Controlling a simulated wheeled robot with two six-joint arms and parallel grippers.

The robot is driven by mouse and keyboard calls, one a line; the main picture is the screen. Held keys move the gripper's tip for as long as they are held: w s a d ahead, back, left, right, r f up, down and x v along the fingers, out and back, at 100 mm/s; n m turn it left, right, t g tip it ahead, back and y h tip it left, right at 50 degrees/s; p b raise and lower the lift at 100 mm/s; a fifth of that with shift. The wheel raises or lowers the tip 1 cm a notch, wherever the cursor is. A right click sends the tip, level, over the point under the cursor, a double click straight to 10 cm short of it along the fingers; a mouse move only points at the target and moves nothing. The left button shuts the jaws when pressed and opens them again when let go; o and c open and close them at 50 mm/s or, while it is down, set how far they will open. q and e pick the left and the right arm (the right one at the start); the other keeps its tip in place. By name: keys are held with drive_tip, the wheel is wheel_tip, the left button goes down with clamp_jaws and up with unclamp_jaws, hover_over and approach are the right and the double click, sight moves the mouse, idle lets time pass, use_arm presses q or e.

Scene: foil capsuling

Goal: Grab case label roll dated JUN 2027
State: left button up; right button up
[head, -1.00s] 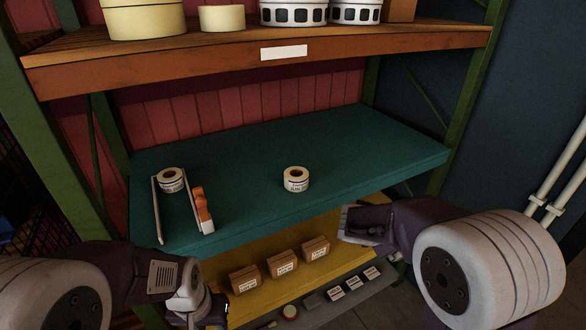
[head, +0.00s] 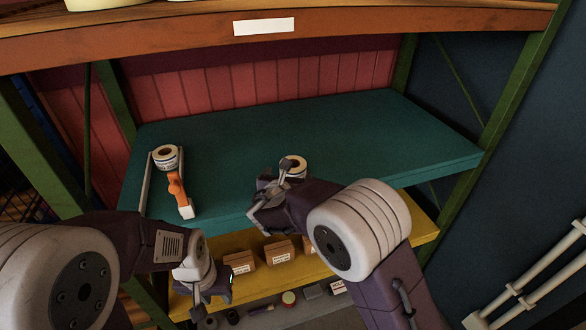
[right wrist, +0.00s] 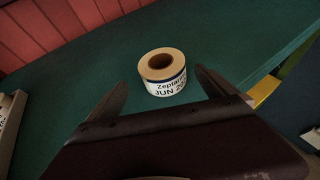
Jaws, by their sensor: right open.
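A second label roll (head: 165,157) sits at the left of the shelf. My left gripper (head: 205,300) hangs low at the left; its jaw state is unclear.
Small brown boxes (head: 278,253) stand on the yellow shelf (head: 420,228) below. The wooden shelf (head: 400,27) hangs above. The teal shelf's right half (head: 390,140) is clear.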

drive_tip(key=shift+x, duration=0.95)
drive_tip(key=shift+w+d, duration=0.1)
drive_tip(key=shift+w, duration=0.1)
drive_tip(key=shift+w+d+p, duration=0.2)
drive_tip(key=shift+w+p, duration=0.35)
drive_tip(key=shift+p, duration=0.05)
drive_tip(key=shift+w+d+p, duration=0.15)
drive_tip(key=shift+w+p, duration=0.4)
drive_tip(key=shift+w, duration=0.05)
drive_tip(key=shift+f+x, duration=0.2)
drive_tip(key=shift+x, duration=0.9)
drive_tip(key=shift+f, duration=0.15)
drive_tip(key=shift+s, duration=0.1)
drive_tip(key=c, duration=1.4)
drive_tip(key=shift+c, duration=1.1)
